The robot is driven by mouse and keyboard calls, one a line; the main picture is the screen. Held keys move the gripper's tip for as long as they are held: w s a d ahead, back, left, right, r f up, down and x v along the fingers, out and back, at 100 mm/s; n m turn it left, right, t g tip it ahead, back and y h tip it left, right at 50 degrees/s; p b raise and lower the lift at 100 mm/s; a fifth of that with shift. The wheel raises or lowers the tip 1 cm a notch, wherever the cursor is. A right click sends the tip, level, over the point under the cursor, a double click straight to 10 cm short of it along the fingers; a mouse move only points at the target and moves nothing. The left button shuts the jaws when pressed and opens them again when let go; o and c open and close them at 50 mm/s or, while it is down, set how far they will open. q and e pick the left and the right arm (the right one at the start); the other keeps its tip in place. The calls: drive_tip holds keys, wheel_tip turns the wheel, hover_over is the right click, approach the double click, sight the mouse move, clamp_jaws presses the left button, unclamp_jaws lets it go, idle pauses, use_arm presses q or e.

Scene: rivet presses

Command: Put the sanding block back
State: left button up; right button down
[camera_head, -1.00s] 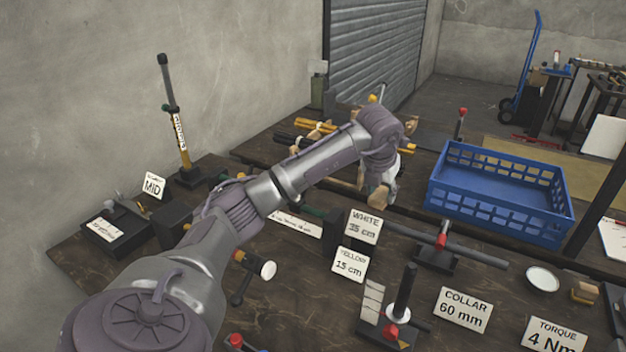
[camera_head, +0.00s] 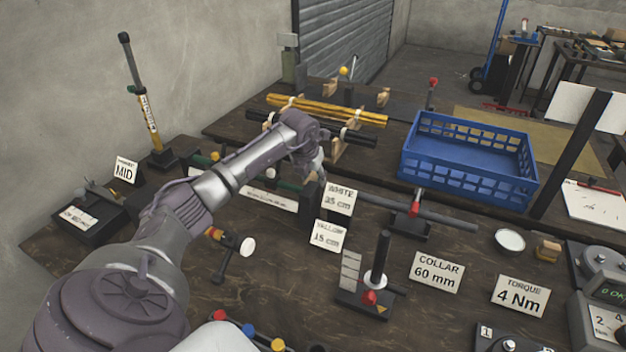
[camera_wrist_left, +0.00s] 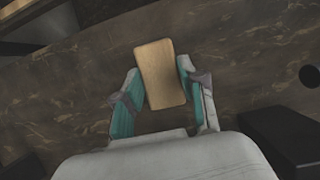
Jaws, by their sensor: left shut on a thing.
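The sanding block, a tan rectangular block (camera_wrist_left: 160,74), sits between the fingers of my left gripper (camera_wrist_left: 158,92) in the left wrist view. The gripper is shut on it, one teal-padded finger on each side. Dark brown bench surface shows below and around the block. In the head view my left gripper (camera_head: 316,172) hangs under the wrist, just behind the "WHITE 35 cm" card (camera_head: 340,198). The fingers and block are mostly hidden there by the arm. My right gripper is not seen.
A blue crate (camera_head: 468,192) stands right of the gripper. Yellow and black tubes (camera_head: 330,112) lie on wooden supports behind it. A post on a base (camera_head: 375,280), a "COLLAR 60 mm" card (camera_head: 437,272) and a small wooden piece (camera_head: 548,249) stand nearer. Bare bench shows around (camera_head: 290,300).

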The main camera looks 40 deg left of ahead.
use_arm(q)
drive_tip(key=shift+f, duration=0.7)
drive_tip(key=shift+f, duration=0.1)
drive_tip(key=o, duration=1.1)
drive_tip(key=shift+f, duration=0.1)
drive_tip(key=shift+r, duration=0.35)
drive_tip(key=v, duration=1.1)
drive_tip(key=shift+r, duration=0.35)
drive_tip(key=shift+s, duration=0.1)
